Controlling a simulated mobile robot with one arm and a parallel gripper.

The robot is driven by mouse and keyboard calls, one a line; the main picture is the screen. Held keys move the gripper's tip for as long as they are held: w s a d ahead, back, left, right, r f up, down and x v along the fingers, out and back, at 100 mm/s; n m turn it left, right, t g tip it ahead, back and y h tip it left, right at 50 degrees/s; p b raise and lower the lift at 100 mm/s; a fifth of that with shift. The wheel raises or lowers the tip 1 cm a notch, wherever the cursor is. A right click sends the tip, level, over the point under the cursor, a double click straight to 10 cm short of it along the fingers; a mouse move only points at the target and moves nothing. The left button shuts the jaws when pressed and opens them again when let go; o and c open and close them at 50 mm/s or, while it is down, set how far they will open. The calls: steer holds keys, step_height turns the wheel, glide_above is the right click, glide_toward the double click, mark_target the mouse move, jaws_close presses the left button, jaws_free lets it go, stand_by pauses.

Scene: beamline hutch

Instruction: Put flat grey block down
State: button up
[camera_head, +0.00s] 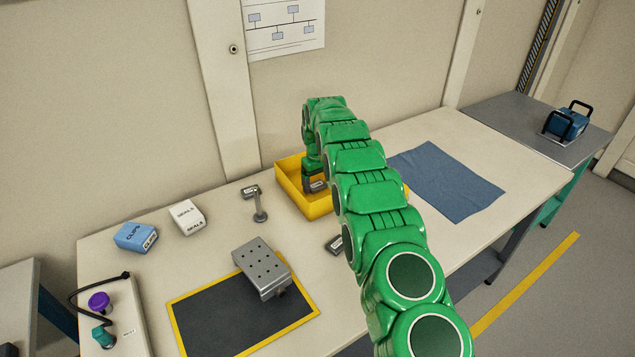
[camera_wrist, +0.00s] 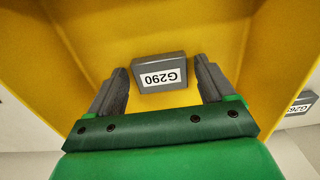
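A flat grey block with a white label reading G290 (camera_wrist: 160,73) lies inside the yellow bin (camera_wrist: 85,25). In the wrist view my gripper (camera_wrist: 163,78) is open, with one finger on each side of the block and a visible gap on both sides. In the head view my gripper (camera_head: 313,178) reaches down into the yellow bin (camera_head: 288,188), and the grey block (camera_head: 318,186) shows beside it, partly hidden. My arm hides the bin's right part.
Another labelled grey block (camera_head: 334,243) lies on the table (camera_head: 190,262) in front of the bin. A small stand (camera_head: 259,208), a perforated metal block (camera_head: 261,266), a black mat (camera_head: 215,322) and boxes marked SEALS (camera_head: 187,217) and CLIPS (camera_head: 135,236) are leftward. A blue cloth (camera_head: 447,180) lies right.

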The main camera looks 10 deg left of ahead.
mark_target(319, 186)
steer(key=shift+o, duration=0.3)
step_height(319, 186, up, 12)
stand_by(0.6)
steer(key=shift+d+r, duration=0.1)
steer(key=shift+r, duration=0.1)
steer(key=s+d+r+m, duration=0.2)
steer(key=s+d+r, duration=0.5)
steer(key=d+r, duration=0.45)
steer(key=s+d+r+m+g, duration=0.1)
steer(key=s+d+r+m, duration=0.35)
steer(key=s+d, duration=0.85)
steer(key=s+d+f, duration=0.1)
steer(key=s+d, duration=0.2)
steer(key=s, duration=1)
steer(key=s+d+m, duration=0.1)
steer(key=s+d, duration=0.2)
steer(key=s, duration=1)
steer(key=s+d+f+m, duration=0.1)
steer(key=s+d, duration=0.3)
steer(key=s, duration=0.9)
steer(key=shift+s+f+g, duration=0.15)
steer(key=shift+f+g, duration=0.15)
steer(key=shift+g, duration=0.1)
